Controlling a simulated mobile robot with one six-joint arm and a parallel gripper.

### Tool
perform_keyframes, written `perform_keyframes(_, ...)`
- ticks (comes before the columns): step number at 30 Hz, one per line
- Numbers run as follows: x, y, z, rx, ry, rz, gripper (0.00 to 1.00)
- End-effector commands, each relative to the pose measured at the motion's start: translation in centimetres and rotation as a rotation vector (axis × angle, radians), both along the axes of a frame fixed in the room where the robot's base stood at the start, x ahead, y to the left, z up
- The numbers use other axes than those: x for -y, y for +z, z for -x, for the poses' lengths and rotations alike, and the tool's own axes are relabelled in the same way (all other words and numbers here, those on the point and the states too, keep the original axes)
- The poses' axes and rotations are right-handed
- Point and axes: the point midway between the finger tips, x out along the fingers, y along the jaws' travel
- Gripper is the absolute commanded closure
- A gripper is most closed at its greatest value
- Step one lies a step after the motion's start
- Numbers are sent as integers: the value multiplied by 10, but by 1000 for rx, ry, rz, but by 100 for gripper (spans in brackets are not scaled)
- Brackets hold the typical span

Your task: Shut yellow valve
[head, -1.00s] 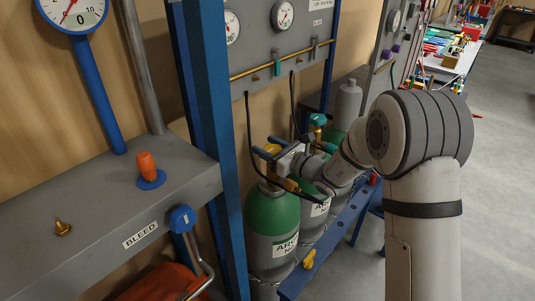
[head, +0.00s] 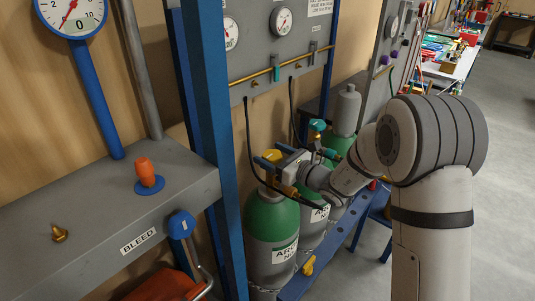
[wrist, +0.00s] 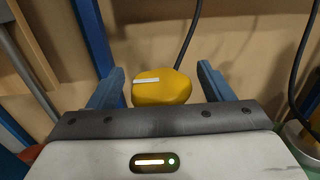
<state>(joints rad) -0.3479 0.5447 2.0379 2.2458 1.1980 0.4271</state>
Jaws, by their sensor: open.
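The yellow valve (head: 272,156) is a knob on top of the front green-shouldered gas cylinder (head: 271,217). In the wrist view the yellow valve (wrist: 161,87) shows a white stripe on its top. My gripper (head: 270,168) is at the valve, and its two blue fingers stand apart. In the wrist view my gripper (wrist: 156,85) has one finger on each side of the knob, with a gap on both sides. The lower part of the valve is hidden behind the gripper body.
A teal valve (head: 317,126) tops the cylinder behind. Black hoses (head: 247,140) hang from the gauge panel (head: 262,45). A blue post (head: 208,120) stands left of the cylinder, beside a grey bench (head: 100,215) with an orange knob (head: 145,172). A blue rail (head: 300,283) runs in front of the cylinders.

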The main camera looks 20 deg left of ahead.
Motion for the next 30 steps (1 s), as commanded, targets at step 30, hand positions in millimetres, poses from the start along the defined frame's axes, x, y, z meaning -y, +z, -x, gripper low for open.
perform_keyframes(30, 62, 19, 70, 146, 167, 168, 26)
